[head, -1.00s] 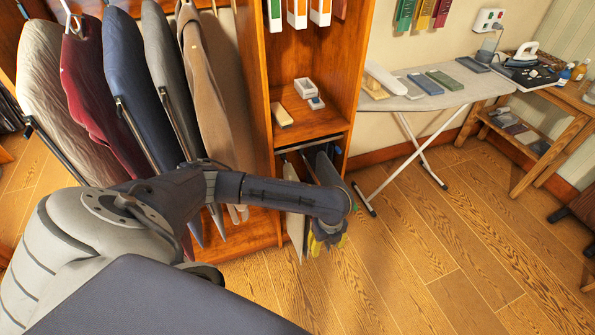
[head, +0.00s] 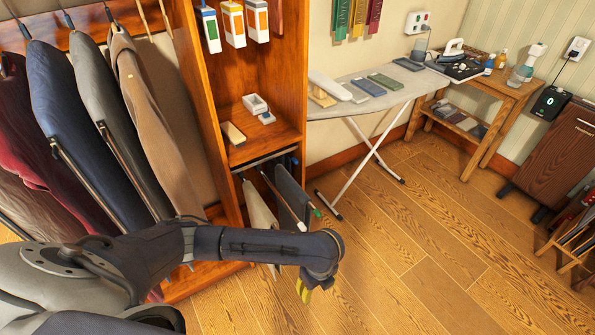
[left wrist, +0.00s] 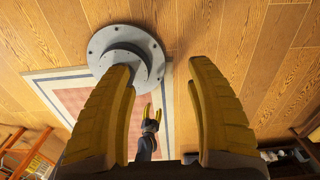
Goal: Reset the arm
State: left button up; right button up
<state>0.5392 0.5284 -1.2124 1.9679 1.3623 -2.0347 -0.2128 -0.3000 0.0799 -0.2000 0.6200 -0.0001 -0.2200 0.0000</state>
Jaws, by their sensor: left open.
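My left arm comes in from the lower left of the head view. My left gripper (head: 303,290) points down over the wooden floor in front of the wardrobe (head: 222,100), with only its yellow fingertips showing past the wrist. In the left wrist view the two yellow fingers of this gripper (left wrist: 165,100) stand wide apart with nothing between them. Far below, between those fingers, my right gripper (left wrist: 152,114) shows small, its two yellow fingers apart and seemingly empty. My right arm is not in the head view.
Garments (head: 75,100) hang at the left. Trousers (head: 290,190) hang in the wardrobe's lower bay, close behind my left wrist. An ironing board (head: 400,80) and a wooden side table (head: 497,95) stand at the back. A bordered rug (left wrist: 60,76) lies below.

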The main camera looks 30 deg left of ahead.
pick_arm(q)
jog(key=w+f+n+t+h, duration=0.1)
jog(key=w+f+n, duration=0.1)
jog(key=f+n, duration=0.45)
jog(key=w+f+n+h, duration=0.1)
jog(key=w+f+n, duration=0.2)
jog(key=f, duration=0.6)
jog(key=s+a+f+n+t, duration=0.1)
jog(key=s+a+f+n, duration=0.2)
jog(key=f, duration=0.3)
jog(key=s+a+f+n, duration=0.2)
jog(key=a+f, duration=0.1)
jog(key=f, duration=0.4)
jog(key=s+a+f+n+y, duration=0.1)
jog(key=s+a+f+n, duration=0.35)
jog(key=s+f, duration=0.6)
jog(key=s+a+f, duration=0.1)
jog(key=s+f, duration=0.1)
jog(key=s, duration=1)
jog(key=s+a+f+n+y, duration=0.1)
jog(key=s+a+f, duration=0.1)
jog(key=s, duration=1)
jog(key=shift+s+a+f+n+g, duration=0.15)
jog(key=shift+a+f+n+g, duration=0.05)
jog(key=shift+n+g, duration=0.1)
